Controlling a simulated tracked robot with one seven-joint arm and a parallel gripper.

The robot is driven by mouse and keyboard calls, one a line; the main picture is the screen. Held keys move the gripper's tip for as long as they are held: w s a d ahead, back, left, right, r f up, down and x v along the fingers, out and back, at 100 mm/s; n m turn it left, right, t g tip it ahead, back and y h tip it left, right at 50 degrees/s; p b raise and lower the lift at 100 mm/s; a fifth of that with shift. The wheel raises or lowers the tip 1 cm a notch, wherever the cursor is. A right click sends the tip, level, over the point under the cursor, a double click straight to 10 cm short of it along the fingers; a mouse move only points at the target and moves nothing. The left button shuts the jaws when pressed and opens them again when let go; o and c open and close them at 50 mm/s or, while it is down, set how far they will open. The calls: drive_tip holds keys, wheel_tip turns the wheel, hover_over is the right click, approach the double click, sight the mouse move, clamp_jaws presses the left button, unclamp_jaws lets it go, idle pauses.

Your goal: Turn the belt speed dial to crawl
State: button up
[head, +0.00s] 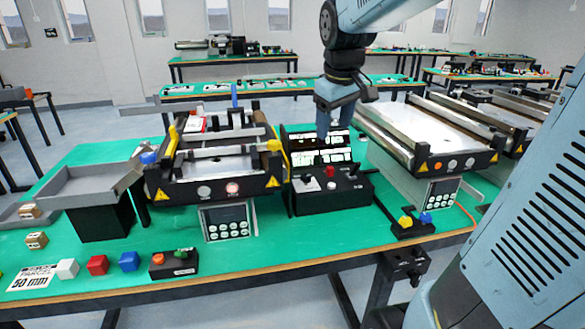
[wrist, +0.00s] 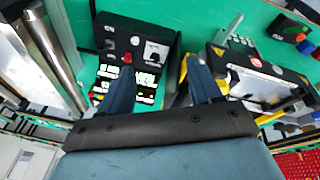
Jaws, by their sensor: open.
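A black control box (head: 333,192) stands in the middle of the green table. A red knob (head: 330,171) rises from its top, with a small pale round part (head: 331,185) in front of it. The box also shows in the wrist view (wrist: 117,34), with the red knob (wrist: 127,58) and a white-plated control (wrist: 155,53) beside it. I cannot tell for sure which control is the belt speed dial, and its setting is too small to read. My gripper (wrist: 160,78) is open and empty above and behind the box, in front of the lit display panel (head: 300,155).
A small conveyor (head: 215,170) stands left of the box, and a larger conveyor (head: 430,130) stands close on its right. Coloured cubes, including a red cube (head: 97,265), and a small button box (head: 174,264) lie at the front left.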

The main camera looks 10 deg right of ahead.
drive_tip(key=w+f+n+g, duration=0.2)
drive_tip(key=w+f+n, duration=0.15)
drive_tip(key=w, duration=0.75)
drive_tip(key=n+g, duration=0.1)
drive_tip(key=n, duration=0.2)
hover_over(306, 176)
wheel_tip(306, 176, down, 9)
drive_tip(key=shift+y, duration=0.3)
wheel_tip(306, 176, down, 13)
drive_tip(key=shift+f, duration=0.1)
drive_tip(key=c, duration=1.1)
